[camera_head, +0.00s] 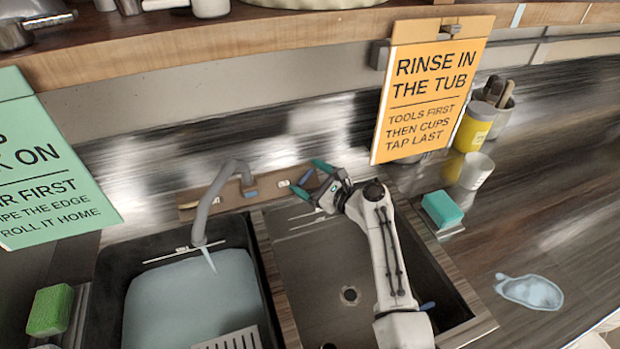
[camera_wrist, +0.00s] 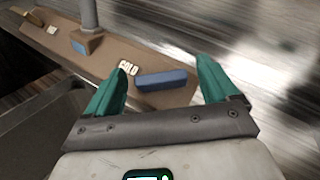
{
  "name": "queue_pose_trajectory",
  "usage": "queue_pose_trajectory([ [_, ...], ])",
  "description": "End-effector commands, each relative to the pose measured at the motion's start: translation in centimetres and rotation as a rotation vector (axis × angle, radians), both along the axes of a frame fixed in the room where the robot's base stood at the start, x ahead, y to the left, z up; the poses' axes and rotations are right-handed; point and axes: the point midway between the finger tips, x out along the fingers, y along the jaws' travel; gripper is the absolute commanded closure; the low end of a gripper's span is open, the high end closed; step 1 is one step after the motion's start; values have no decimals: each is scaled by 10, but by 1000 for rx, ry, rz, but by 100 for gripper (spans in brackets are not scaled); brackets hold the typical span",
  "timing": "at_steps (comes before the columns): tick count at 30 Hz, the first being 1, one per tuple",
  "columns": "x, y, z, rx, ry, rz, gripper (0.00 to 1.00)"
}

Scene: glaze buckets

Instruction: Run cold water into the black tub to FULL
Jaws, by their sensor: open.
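The black tub (camera_head: 112,276) stands at the left and holds pale blue water (camera_head: 195,305). The water lies below its rim; I cannot read its exact level. A thin stream (camera_head: 208,260) falls from the grey spout (camera_head: 203,208) into it. A white marked strip (camera_head: 172,256) is at the tub's back. My gripper (camera_head: 308,177) is open at the right end of the wooden tap board (camera_head: 228,197). In the wrist view, the blue cold lever (camera_wrist: 162,80) lies between the teal fingertips (camera_wrist: 163,68), with no clear contact. The COLD label (camera_wrist: 128,68) is beside the left finger.
The bare sink basin (camera_head: 335,270) is under my arm. A green sponge (camera_head: 50,310) is left of the tub, a teal sponge (camera_head: 441,209) right of the basin. An orange sign (camera_head: 430,90) hangs above. A cup (camera_head: 476,171) and puddle (camera_head: 530,291) are on the right counter.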

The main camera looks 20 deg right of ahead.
Motion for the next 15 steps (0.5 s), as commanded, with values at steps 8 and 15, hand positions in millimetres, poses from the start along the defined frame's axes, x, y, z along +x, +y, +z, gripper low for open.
queue_pose_trajectory([
  [8,-18,-10,1,-1,0,-2,13],
  [15,-58,-31,4,-3,0,-1,13],
])
